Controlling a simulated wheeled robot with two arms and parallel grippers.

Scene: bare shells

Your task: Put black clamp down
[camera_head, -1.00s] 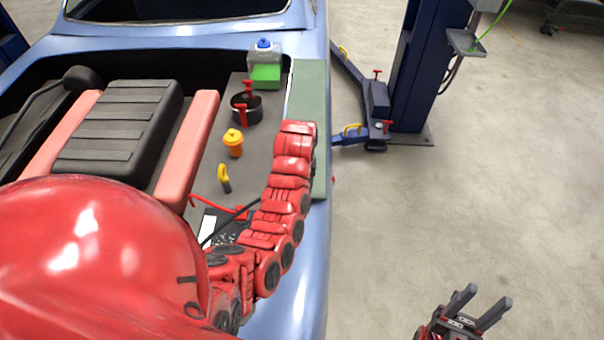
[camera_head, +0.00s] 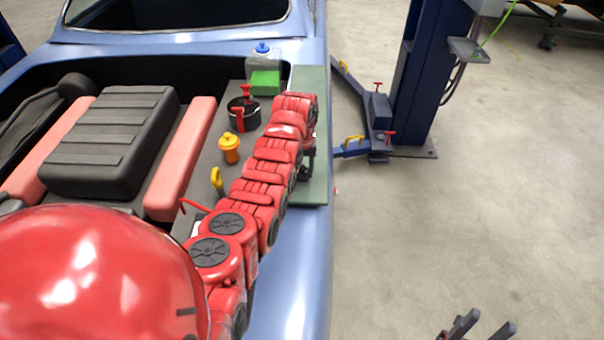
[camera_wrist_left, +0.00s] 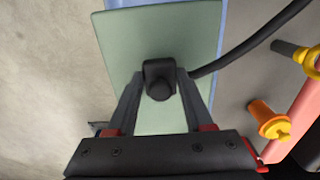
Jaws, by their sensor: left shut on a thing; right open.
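The black clamp (camera_wrist_left: 159,82) is between the fingers of my left gripper (camera_wrist_left: 160,92) in the left wrist view, a dark block with a round knob. A black cable (camera_wrist_left: 255,42) runs from beside it to the upper right. Behind it lies the flat green panel (camera_wrist_left: 190,28); I cannot tell whether the clamp touches it. In the head view my red left arm hides most of the gripper, with only a dark part (camera_head: 308,160) showing over the green panel (camera_head: 316,188). My right gripper (camera_head: 487,326) is open and empty at the bottom right edge.
On the grey surface beside the panel stand an orange-yellow container (camera_head: 230,148), a yellow-handled tool (camera_head: 217,182), a black pot with red clips (camera_head: 243,110) and a green-and-clear box (camera_head: 264,82). A blue lift post (camera_head: 411,90) stands right.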

